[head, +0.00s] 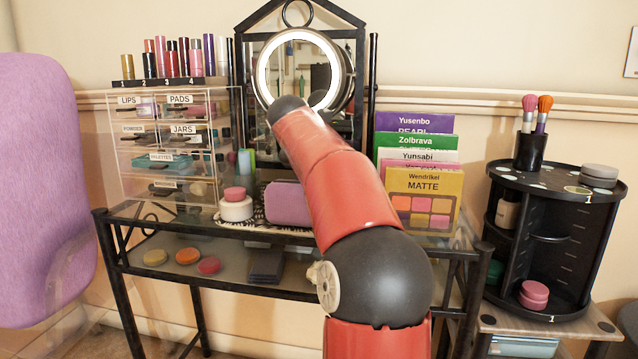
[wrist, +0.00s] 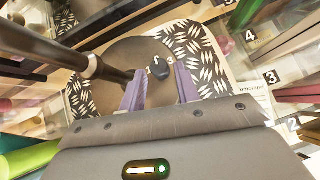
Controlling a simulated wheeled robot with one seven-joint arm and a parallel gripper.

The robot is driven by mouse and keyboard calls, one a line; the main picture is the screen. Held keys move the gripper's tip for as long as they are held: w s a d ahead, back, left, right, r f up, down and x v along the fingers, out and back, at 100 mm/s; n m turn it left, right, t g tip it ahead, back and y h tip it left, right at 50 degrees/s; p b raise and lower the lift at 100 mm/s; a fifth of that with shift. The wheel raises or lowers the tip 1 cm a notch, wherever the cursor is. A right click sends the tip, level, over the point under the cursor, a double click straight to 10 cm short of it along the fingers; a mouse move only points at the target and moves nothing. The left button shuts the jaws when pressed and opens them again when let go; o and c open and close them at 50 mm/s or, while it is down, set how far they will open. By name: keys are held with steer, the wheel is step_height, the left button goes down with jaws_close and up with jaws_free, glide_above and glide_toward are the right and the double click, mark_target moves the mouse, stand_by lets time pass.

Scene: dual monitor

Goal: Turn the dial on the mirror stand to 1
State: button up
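The round mirror (head: 344,77) with its lit ring stands on the dressing table in the head view, and my arm covers its lower part. In the wrist view, the mirror stand shows as a dark round base (wrist: 120,57) with a black post (wrist: 75,60). A small black dial (wrist: 159,68) sits on the base, with a white mark on top. A 1 shows left of the dial and a 3 right of it. My gripper (wrist: 160,80) is open, its two purple fingertips on either side of the dial with small gaps visible. My gripper is hidden in the head view.
A patterned mat (wrist: 205,65) lies under the base. Clear drawers (head: 120,160) and lipsticks stand left, and upright palettes (head: 424,200) stand right. A purple pouch (head: 287,204) and a white jar (head: 236,210) sit in front. A black rotating organizer (head: 550,230) is far right.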

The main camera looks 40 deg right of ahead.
steer(key=shift+x, duration=1)
steer(key=shift+c, duration=0.4)
jaws_close()
steer(key=shift+s+r+n+t, duration=0.1)
steer(key=shift+n+t, duration=0.2)
steer(key=shift+n, duration=0.1)
steer(key=shift+s+d+r+n+t+y+p, duration=0.1)
steer(key=shift+n+t+y+p, duration=0.25)
steer(key=shift+n+p, duration=0.15)
steer(key=shift+s+d+n+t+y+p, duration=0.1)
steer(key=shift+n+t+y+p, duration=0.2)
steer(key=shift+n+p, duration=0.2)
steer(key=shift+d+n+t+y+p, duration=0.1)
steer(key=shift+n+t+y+p, duration=0.25)
steer(key=shift+n+y+p, duration=0.35)
steer(key=shift+d+n+t+y+p, duration=0.1)
steer(key=shift+n+t+y+p, duration=0.4)
steer(key=shift+n, duration=0.65)
steer(key=shift+n+t+y+p, duration=0.2)
steer(key=shift+n+y+p, duration=0.3)
steer(key=shift+n+y, duration=0.5)
steer(key=shift+n, duration=0.35)
